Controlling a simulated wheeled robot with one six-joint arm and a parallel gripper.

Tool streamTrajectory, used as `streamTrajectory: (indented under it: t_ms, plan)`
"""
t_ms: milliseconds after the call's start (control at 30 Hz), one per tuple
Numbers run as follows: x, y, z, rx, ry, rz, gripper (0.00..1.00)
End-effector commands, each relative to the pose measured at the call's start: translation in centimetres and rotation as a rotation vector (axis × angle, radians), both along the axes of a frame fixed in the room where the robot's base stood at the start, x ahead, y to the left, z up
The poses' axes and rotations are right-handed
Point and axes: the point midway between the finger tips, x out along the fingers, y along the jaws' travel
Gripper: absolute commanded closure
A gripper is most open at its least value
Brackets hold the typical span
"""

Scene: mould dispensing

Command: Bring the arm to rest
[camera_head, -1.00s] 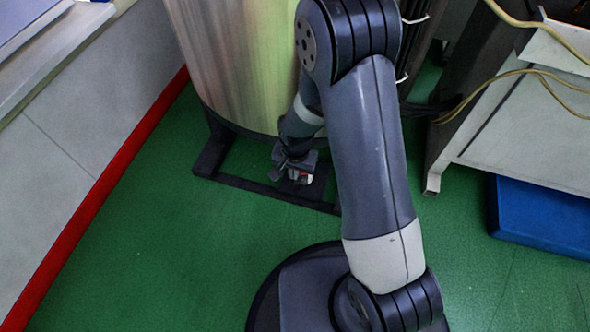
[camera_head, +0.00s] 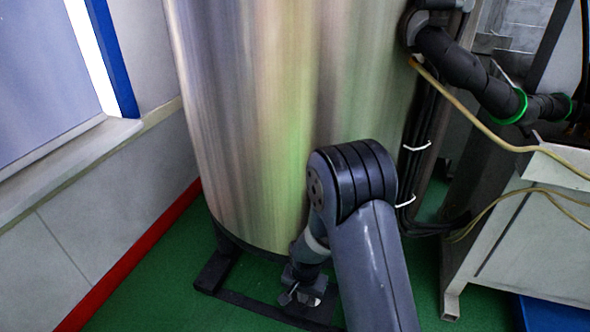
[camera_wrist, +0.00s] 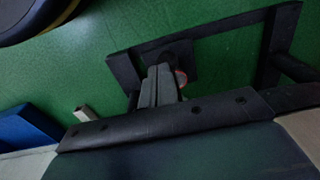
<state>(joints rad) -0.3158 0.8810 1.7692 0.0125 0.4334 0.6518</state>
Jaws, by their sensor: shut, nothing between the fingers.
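My gripper (camera_head: 303,297) hangs low in front of the steel tank (camera_head: 265,120), near the dark frame at the tank's foot. It is small and partly lost against that frame in the head view. My arm link covers the area to its right. In the wrist view, grey finger-like parts stand close together near the middle, with nothing seen held between them. A small pale and reddish spot beside them is too small to identify.
The dark base frame (camera_head: 233,293) sits on the green floor. A grey wall with a red skirting strip (camera_head: 140,256) runs along the left. A white cabinet (camera_head: 530,235), yellow cables and a blue block (camera_head: 555,315) are at the right.

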Motion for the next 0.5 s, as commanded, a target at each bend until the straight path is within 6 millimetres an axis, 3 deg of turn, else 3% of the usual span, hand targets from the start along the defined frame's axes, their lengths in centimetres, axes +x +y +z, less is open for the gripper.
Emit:
streamTrajectory:
  t_ms: [67, 300, 500]
  plan:
    - [0.8, -0.3, -2.0, 0.000, 0.001, -0.003, 1.00]
    - [5.2, -1.2, -1.0, -0.001, 0.003, -0.003, 1.00]
    - [5.3, -1.4, 3.5, 0.000, 0.002, 0.000, 1.00]
